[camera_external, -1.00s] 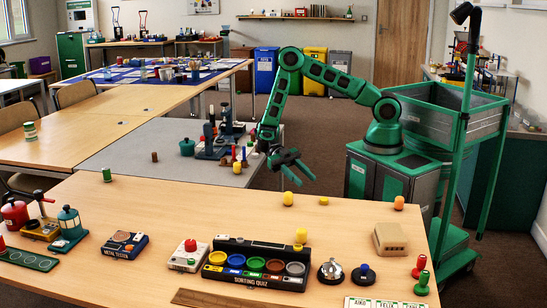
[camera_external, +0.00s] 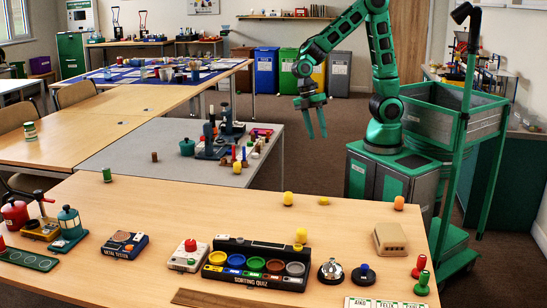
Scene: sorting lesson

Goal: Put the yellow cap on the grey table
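Several small yellow pieces show, and at this size I cannot tell for sure which one is the cap. A rounded upright one (camera_external: 288,198) and a low flat one (camera_external: 323,201) are on the near wooden table, by its far edge. Another yellow piece (camera_external: 301,234) is at the sorting quiz box. A yellow piece (camera_external: 237,168) is also on the grey table (camera_external: 120,160), near its right side. My gripper (camera_external: 317,136) hangs in the air to the right of the grey table, fingers pointing down, apart and empty. It touches nothing.
The near wooden table (camera_external: 160,200) carries the sorting quiz box (camera_external: 250,275), a beige box (camera_external: 390,239) and an orange piece (camera_external: 399,203). A dark device (camera_external: 212,145) and several small pieces crowd the grey table's right part. Its front left is mostly clear.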

